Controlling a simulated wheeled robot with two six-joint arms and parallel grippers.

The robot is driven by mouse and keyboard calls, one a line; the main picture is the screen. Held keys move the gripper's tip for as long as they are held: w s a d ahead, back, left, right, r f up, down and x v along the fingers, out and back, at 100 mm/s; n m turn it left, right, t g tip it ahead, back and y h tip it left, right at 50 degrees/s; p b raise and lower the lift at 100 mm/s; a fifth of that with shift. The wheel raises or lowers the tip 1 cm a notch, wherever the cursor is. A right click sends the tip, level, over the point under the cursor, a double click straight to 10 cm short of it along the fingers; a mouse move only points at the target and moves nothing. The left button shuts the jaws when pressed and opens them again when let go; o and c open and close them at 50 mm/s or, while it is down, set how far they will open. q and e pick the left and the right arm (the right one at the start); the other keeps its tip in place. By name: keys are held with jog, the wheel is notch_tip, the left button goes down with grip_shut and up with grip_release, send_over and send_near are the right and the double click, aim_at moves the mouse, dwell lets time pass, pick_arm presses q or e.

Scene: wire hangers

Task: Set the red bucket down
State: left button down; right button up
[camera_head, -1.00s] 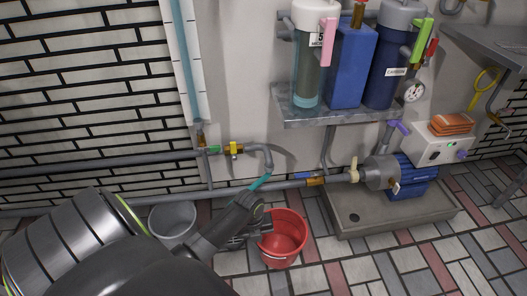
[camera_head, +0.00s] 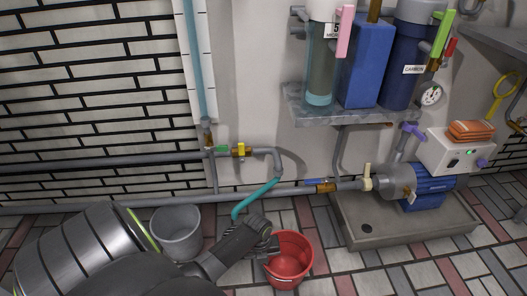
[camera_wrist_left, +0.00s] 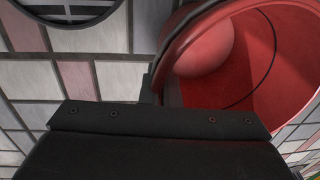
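The red bucket (camera_head: 290,262) is upright at the lower middle of the head view, in front of the wall pipe. My left gripper (camera_head: 268,248) is at its left rim and looks shut on it. In the left wrist view the bucket's rim and red inside (camera_wrist_left: 235,60) fill the upper right, and the rim runs down to the gripper (camera_wrist_left: 155,88). The fingertips are mostly hidden by the gripper body. I cannot tell if the bucket's base touches the tiled floor. My right gripper is not in view.
A grey bucket (camera_head: 176,235) stands left of my gripper. A teal hose end (camera_head: 252,200) hangs from the pipe behind it. A stone tray (camera_head: 400,232) with a pump (camera_head: 425,188) lies to the right. The tiles between bucket and tray (camera_head: 335,262) are clear.

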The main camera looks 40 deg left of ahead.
pick_arm(q)
jog(key=shift+f, duration=0.15)
jog(key=c, duration=1.7)
grip_release()
